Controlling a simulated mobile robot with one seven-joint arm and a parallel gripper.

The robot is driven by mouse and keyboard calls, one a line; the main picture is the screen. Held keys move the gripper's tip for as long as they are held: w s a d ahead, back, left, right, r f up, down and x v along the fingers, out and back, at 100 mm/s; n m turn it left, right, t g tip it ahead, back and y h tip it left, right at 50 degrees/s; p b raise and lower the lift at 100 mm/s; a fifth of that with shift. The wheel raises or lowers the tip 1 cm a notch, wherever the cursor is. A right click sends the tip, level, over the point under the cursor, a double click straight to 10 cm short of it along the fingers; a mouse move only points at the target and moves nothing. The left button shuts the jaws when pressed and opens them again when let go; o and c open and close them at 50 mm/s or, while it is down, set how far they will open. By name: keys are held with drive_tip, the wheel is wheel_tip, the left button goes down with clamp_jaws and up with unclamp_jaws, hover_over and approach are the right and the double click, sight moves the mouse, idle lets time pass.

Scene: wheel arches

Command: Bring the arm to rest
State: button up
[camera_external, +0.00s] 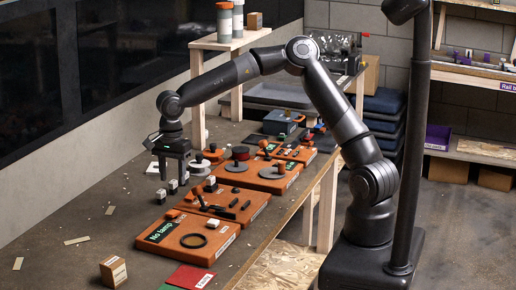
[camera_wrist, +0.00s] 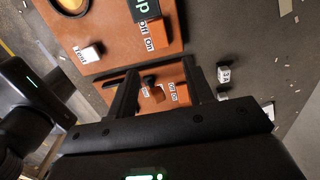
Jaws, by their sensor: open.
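My gripper (camera_external: 173,172) hangs at the end of my arm, which arches out over the workbench (camera_external: 98,222) from the right. It points down above the bench, left of the orange boards. In the wrist view my gripper (camera_wrist: 161,72) has its two fingers apart with nothing held between them. An orange board (camera_wrist: 172,75) with a small dark knob and white labels shows beyond the fingers. I cannot tell the exact height of the fingertips above the bench.
A "No lamp" orange board (camera_external: 188,240) lies at the bench's near edge, with a tool board (camera_external: 252,211) behind it. Small white-and-black blocks (camera_external: 172,187) stand close to the gripper. A cardboard box (camera_external: 113,271) sits at front left. The bench's left side is mostly clear.

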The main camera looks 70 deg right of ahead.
idle(0.4)
drive_tip(key=w+d+r+n+t+h, duration=0.2)
drive_tip(key=w+d+r+n+t, duration=0.15)
drive_tip(key=w+r+t, duration=0.45)
drive_tip(key=s+a+r+n+t+y, duration=0.3)
drive_tip(key=s+r+n+t+y, duration=0.15)
drive_tip(key=s+r+n, duration=0.55)
drive_tip(key=s+d+f+n+g+h, duration=0.1)
drive_tip(key=s+d+f+g, duration=0.1)
drive_tip(key=s+d, duration=0.3)
drive_tip(key=s+d+f+n+g+h, duration=0.1)
drive_tip(key=s+d, duration=0.4)
drive_tip(key=s, duration=0.9)
drive_tip(key=s+d+f+n+g+h, duration=0.1)
drive_tip(key=s+d+g, duration=0.3)
drive_tip(key=s, duration=0.6)
drive_tip(key=shift+s+d+f+n, duration=0.25)
drive_tip(key=shift+d+f+n, duration=0.55)
drive_tip(key=shift+d, duration=0.3)
drive_tip(key=shift+c, duration=0.2)
